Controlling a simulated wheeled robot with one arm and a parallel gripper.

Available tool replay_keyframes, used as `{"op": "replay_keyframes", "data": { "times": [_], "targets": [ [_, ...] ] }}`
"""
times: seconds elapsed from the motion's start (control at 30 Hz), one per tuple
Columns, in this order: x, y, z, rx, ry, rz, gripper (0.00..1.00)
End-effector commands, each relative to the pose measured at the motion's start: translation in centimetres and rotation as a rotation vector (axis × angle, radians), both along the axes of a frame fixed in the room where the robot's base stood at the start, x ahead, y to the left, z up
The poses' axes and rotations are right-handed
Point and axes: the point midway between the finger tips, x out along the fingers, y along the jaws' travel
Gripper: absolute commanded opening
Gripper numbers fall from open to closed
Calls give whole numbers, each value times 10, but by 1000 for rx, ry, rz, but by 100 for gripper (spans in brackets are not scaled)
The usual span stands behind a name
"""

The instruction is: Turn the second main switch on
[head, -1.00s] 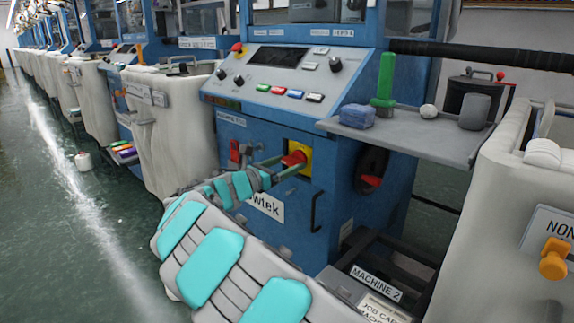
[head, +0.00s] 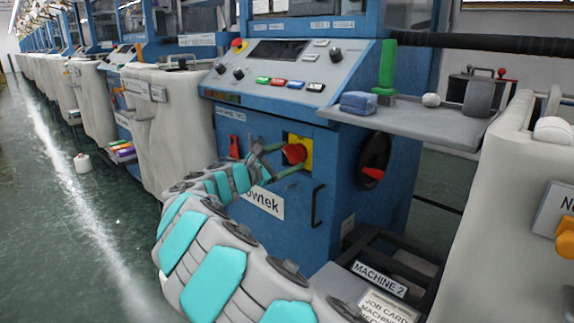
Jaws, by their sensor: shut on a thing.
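The main switch is a red knob (head: 294,153) on a yellow plate (head: 307,155), set in the blue front of the machine labelled MACHINE 2 (head: 379,279). My gripper (head: 290,159) is at the knob, its thin green fingers shut on it, one above the other at a slant. The fingers partly cover the knob, and its exact setting cannot be read. My arm, grey with turquoise pads, reaches up to it from the lower middle.
The left floor is mostly clear.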

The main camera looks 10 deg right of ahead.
Motion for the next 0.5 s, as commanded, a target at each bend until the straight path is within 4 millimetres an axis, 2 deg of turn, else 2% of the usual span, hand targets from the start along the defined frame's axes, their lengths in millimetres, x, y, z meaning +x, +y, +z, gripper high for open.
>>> {"op": "replay_keyframes", "data": {
  "times": [0.5],
  "targets": [
    [0, -1, -7, 286, -395, 0, 27]
  ]
}}
